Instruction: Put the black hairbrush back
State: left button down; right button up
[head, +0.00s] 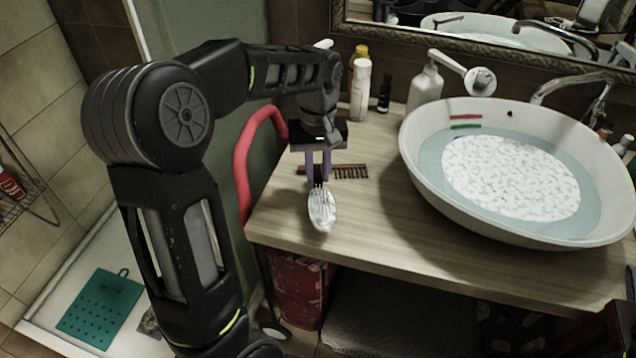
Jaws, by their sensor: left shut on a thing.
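My left gripper (318,178) points down over the left part of the wooden counter (375,215). It is shut on a hairbrush (321,210), whose oval head hangs below the fingertips near the counter's front edge. The brush head looks pale and shiny here, not plainly black. Its handle is mostly hidden between the fingers. I cannot tell whether the head touches the counter. A brown comb (348,171) lies on the counter just behind the fingers. My right gripper is not in view.
A large white vessel basin (420,170) with water fills the right of the counter. White bottles (361,90) (424,88) and a small dark bottle (384,93) stand at the back. A red curved rail (241,165) is at the left edge. Bare counter lies between comb and basin.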

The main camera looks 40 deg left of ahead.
pick_arm(q)
jog(key=shift+f, duration=1.85)
jog(key=shift+f, duration=0.1)
jog(key=c, duration=1.3)
grip_release()
notch_tip(320, 180, up, 12)
jog(key=shift+r, duration=0.1)
